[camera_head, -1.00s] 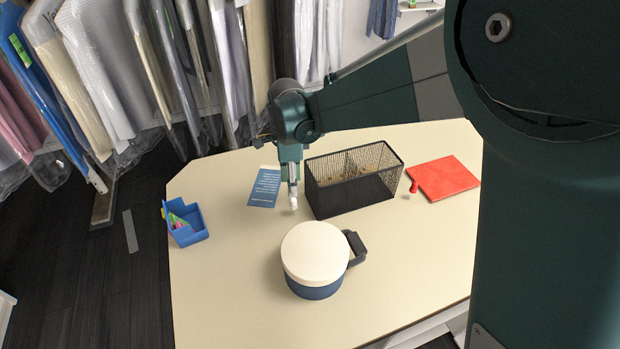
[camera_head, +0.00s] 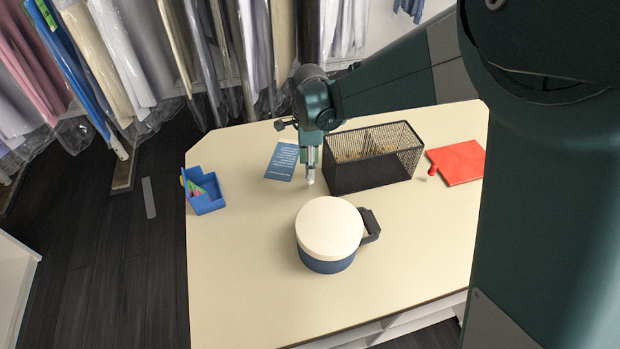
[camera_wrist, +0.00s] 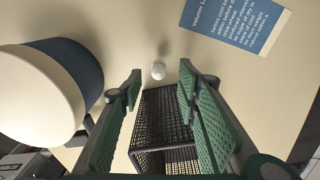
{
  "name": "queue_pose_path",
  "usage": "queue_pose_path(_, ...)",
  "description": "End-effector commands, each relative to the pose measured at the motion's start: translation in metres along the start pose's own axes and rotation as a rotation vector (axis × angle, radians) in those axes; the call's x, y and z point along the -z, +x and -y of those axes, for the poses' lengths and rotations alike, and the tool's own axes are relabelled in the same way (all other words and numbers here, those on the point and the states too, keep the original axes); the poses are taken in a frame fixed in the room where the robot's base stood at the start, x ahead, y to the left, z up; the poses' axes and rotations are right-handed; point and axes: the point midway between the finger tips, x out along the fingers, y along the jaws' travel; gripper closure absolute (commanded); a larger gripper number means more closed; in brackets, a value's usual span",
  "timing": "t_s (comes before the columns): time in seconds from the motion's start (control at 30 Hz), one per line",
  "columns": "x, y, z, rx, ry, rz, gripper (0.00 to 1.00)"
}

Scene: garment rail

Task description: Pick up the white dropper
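The white dropper (camera_head: 310,181) is a small pale shape on the table, directly below my gripper in the head view. In the wrist view the two green ribbed fingers of my gripper (camera_wrist: 160,77) are spread apart and hold nothing. The dropper's full length is hard to make out, and I cannot tell the exact height gap to it.
A black mesh basket (camera_head: 372,173) stands close right of my gripper. A blue card (camera_head: 282,161) lies to the left. A white-lidded blue pot (camera_head: 330,232) is in front. A blue bin (camera_head: 206,203), a red board (camera_head: 460,163) and a small red item (camera_head: 432,171) lie farther out.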

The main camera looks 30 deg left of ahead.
Motion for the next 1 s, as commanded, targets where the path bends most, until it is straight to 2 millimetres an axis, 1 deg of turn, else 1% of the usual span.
queue_pose_path(0.27,0.0,0.003,0.0,0.0,0.0,0.0,0.67)
queue_pose_path(0.37,0.0,0.009,0.0,0.0,0.0,0.0,0.67)
queue_pose_path(0.7,0.0,0.044,-0.002,0.0,0.0,0.0,0.67)
queue_pose_path(0.83,0.0,0.051,-0.003,0.0,0.0,0.0,0.67)
queue_pose_path(1.0,0.0,0.052,-0.003,0.0,0.0,0.0,0.67)
